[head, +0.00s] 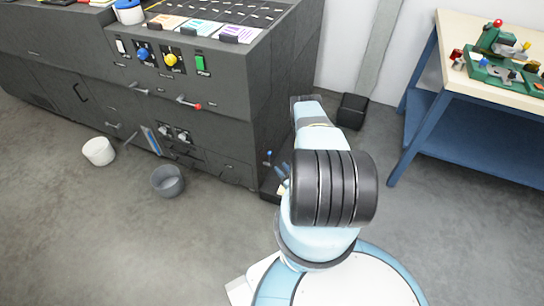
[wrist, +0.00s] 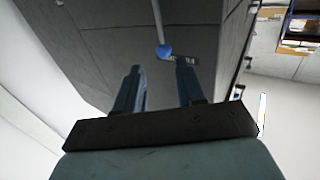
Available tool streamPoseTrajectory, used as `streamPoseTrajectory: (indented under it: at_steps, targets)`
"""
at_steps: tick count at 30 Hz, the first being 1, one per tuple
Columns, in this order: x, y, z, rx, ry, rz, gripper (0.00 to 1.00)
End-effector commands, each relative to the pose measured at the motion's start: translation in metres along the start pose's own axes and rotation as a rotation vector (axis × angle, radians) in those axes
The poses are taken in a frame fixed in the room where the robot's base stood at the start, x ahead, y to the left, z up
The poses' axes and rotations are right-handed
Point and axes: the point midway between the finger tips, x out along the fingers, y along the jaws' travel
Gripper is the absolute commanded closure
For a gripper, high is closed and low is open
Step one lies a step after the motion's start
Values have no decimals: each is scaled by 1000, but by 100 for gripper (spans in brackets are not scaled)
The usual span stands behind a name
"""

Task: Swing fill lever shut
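A lever with a blue ball knob (head: 268,153) is low at the right end of the dark grey machine (head: 283,80). In the wrist view its thin rod comes down from the top edge to the blue ball (wrist: 164,51), beside a small plate I cannot read. My gripper (wrist: 160,68) is open, with its two blue fingers apart and nothing between them. The ball appears just beyond the fingertips, in line with the gap; contact is not visible. In the head view my gripper (head: 283,170) is partly hidden by my arm, close to the lever.
Another lever with a red knob (head: 197,106) is on the machine's front. A grey bucket (head: 168,182) and a white bucket (head: 98,151) stand on the floor. A black box (head: 352,111) is by the wall. A blue-framed workbench (head: 470,140) stands right.

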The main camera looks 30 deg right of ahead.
Motion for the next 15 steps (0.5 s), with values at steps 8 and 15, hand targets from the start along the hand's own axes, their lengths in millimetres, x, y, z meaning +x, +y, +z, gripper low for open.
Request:
streamPoseTrajectory:
  at_steps: [8, 15]
  targets:
    - [52, -6, 0, 0, 1, -10, 62]
    - [86, -6, 0, -1, 0, -11, 62]
